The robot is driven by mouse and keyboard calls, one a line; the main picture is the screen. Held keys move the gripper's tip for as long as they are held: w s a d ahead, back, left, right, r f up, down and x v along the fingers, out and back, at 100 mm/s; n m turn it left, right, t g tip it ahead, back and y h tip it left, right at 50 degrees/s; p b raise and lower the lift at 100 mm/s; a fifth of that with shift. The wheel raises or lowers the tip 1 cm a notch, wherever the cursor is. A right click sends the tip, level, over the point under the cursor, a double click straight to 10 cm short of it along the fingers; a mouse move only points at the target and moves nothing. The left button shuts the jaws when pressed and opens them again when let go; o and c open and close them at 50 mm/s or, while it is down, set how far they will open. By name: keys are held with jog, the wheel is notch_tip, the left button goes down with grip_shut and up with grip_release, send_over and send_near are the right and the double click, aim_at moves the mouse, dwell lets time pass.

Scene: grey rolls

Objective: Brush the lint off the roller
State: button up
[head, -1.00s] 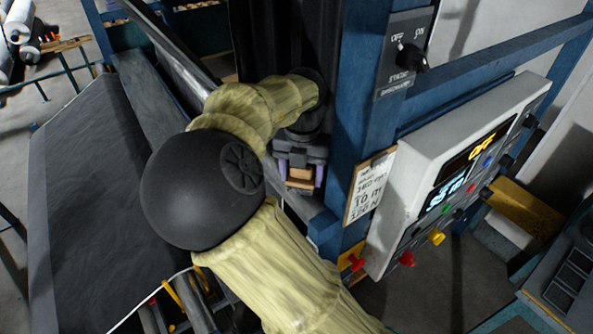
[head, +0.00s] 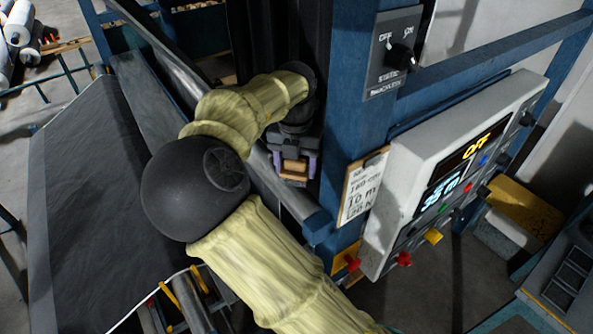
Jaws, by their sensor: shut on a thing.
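My gripper (head: 294,171) is in the middle of the head view, beside the blue post and close to the dark rollers of the machine. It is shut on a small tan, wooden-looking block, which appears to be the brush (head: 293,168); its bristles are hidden. A grey metal roller or bar (head: 200,95) runs diagonally behind my arm, down to the foot of the post. I cannot tell whether the brush touches it. No lint can be made out. My arm covers much of the roller's middle.
A blue post (head: 352,120) stands just right of my gripper, with a clipboard (head: 362,188), a static switch (head: 400,52) and a control box (head: 450,170) whose display reads OFF. Dark grey sheet (head: 85,200) slopes at left. Grey rolls (head: 18,25) lie far left.

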jog(key=shift+w+a, duration=0.15)
jog(key=shift+a, duration=0.5)
jog(key=shift+d, duration=0.1)
jog(key=shift+w+d, duration=0.1)
jog(key=shift+r, duration=0.15)
jog(key=shift+s+d+r, duration=0.1)
jog(key=shift+s+d, duration=0.25)
jog(key=shift+s, duration=0.3)
jog(key=shift+s+d, duration=0.3)
jog(key=shift+s, duration=0.3)
jog(key=shift+s+d, duration=0.1)
jog(key=shift+s, duration=0.15)
jog(key=shift+f, duration=0.2)
